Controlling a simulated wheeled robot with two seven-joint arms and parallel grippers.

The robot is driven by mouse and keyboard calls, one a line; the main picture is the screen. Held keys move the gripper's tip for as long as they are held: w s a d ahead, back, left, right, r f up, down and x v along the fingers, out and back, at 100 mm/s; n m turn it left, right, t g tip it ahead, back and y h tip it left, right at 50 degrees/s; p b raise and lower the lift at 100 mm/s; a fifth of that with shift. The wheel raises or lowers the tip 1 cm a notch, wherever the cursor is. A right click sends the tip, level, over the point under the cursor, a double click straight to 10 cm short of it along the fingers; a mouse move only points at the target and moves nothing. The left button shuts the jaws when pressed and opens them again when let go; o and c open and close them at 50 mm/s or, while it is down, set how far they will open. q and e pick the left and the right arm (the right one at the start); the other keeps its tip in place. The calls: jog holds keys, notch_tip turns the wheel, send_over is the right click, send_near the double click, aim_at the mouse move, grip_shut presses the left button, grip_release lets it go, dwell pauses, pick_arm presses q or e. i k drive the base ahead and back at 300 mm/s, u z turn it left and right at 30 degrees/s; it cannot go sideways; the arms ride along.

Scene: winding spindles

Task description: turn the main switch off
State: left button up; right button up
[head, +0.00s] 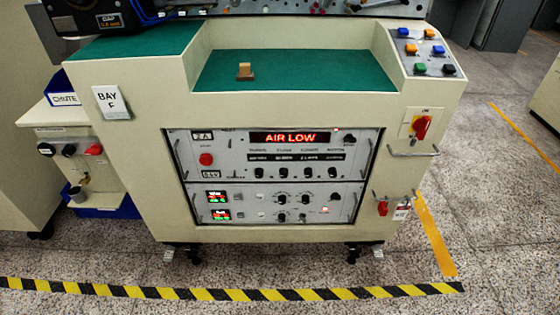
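A red rotary handle (422,127) on a yellow plate is on the right of the machine's cream front in the head view. It looks like the main switch. Its handle stands near upright, tilted a little; the small lettering above it is too small to read surely. Lower down on the same side hangs a small red item (383,208) beside a red and white tag (402,210); I cannot tell what it is. Neither of my grippers is in view.
The control panel (270,168) has a lit "AIR LOW" display (290,137). Metal bar handles (413,153) stick out below the switch. Coloured push buttons (420,68) sit above it.

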aim_at(421, 125)
jog(key=k, duration=0.5)
jog(key=z, duration=1.45)
jog(key=i, duration=1)
jog(key=u, duration=0.85)
